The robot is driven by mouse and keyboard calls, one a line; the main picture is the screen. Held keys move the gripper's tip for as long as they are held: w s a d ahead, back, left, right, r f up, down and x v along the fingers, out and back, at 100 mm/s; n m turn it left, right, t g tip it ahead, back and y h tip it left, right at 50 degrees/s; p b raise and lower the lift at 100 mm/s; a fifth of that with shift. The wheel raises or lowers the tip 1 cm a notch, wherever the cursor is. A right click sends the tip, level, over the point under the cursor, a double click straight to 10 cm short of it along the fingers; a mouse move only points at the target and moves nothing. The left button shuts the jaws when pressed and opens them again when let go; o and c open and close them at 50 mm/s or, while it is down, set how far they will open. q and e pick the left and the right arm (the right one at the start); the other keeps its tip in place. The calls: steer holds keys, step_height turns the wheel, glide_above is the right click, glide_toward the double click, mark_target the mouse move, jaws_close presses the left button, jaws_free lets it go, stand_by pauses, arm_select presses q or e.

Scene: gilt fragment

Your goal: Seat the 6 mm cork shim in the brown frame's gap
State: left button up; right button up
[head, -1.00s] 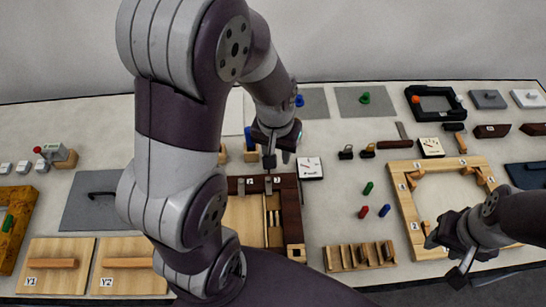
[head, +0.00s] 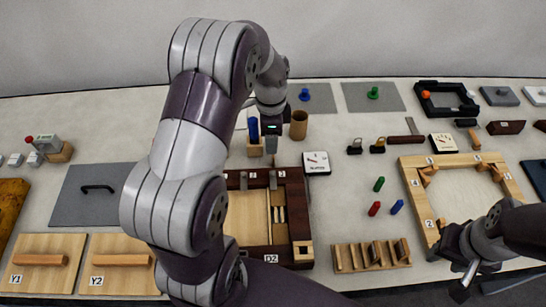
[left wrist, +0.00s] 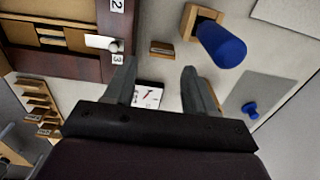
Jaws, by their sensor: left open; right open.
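The dark brown frame (head: 302,215) lies at the table's middle, with a pale panel, thin strips (head: 278,213) and grey metal clips. One corner of it shows in the left wrist view (left wrist: 118,45). A small tan block (left wrist: 161,48) lies beside it, ahead of my left fingertips; I cannot tell if it is the cork shim. A slotted wooden rack (head: 372,257) holds several thin pieces, whose thicknesses I cannot read. My left gripper (head: 270,150) is open and empty, pointing down behind the frame; its fingers show (left wrist: 157,82). My right gripper (head: 462,280) is open, near the light wooden frame.
A white dial gauge (head: 317,162) stands close to the brown frame's right corner. A blue peg in a wooden block (head: 254,148) and a brown cup (head: 299,125) stand near my left gripper. The light wooden frame (head: 430,200) is at right. Small coloured pegs (head: 375,208) lie between.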

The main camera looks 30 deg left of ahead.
mark_target(273, 158)
arm_select(q)
steer(key=f, duration=0.3)
steer(key=f+p, duration=0.1)
steer(key=f, duration=0.5)
steer(key=shift+w+d, duration=0.1)
steer(key=shift+w, duration=0.3)
steer(key=c, duration=0.9)
steer(key=shift+r, duration=0.1)
